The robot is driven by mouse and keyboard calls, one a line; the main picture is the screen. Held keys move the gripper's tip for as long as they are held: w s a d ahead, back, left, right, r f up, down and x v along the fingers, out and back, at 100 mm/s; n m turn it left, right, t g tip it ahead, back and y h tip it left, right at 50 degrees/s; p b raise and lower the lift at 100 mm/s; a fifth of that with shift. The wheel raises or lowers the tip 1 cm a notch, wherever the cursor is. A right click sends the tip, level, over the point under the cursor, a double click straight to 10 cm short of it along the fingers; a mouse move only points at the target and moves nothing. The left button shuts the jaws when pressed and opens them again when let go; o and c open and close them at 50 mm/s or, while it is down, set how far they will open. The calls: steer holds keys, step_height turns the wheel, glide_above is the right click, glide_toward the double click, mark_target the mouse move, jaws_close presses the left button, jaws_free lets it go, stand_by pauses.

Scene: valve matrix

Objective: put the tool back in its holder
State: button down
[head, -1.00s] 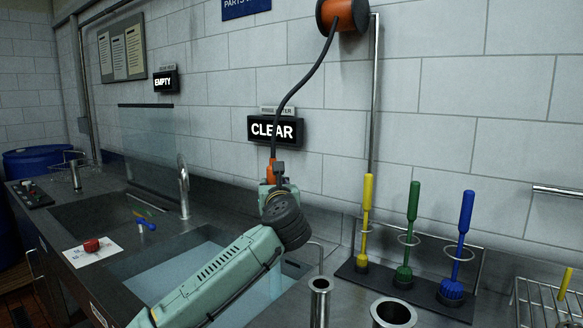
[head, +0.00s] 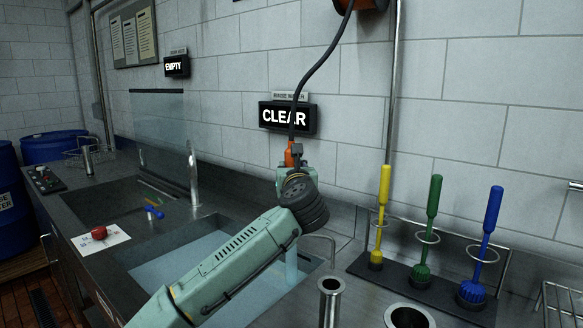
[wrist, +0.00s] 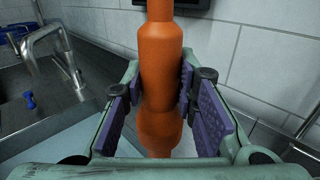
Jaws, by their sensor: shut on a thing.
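An orange tool (wrist: 160,70) with a round body stands upright between the finger pads in the wrist view. My gripper (wrist: 160,100) is shut on it. In the head view the orange top of the tool (head: 290,154) shows at my gripper (head: 293,170), with a black hose (head: 318,60) running up from it to an orange reel (head: 372,4). The tool's lower end is hidden by my wrist. A narrow steel cup (head: 330,304) and a wider one (head: 408,318) stand open-topped on the counter to the right; I cannot tell whether either is the holder.
Below my arm is a basin of pale blue water (head: 170,268), with a pale vertical streak (head: 291,264) over it. Yellow (head: 384,200), green (head: 432,215) and blue brushes (head: 490,220) stand in a rack at right. A faucet (head: 193,180) stands left.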

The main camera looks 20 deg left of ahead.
steer(key=shift+f+b, duration=2.95)
steer(key=shift+f, duration=1.9)
steer(key=shift+f+b, duration=0.3)
steer(key=shift+f, duration=0.2)
steer(key=c, duration=1.2)
jaws_free()
step_height(320, 180, up, 10)
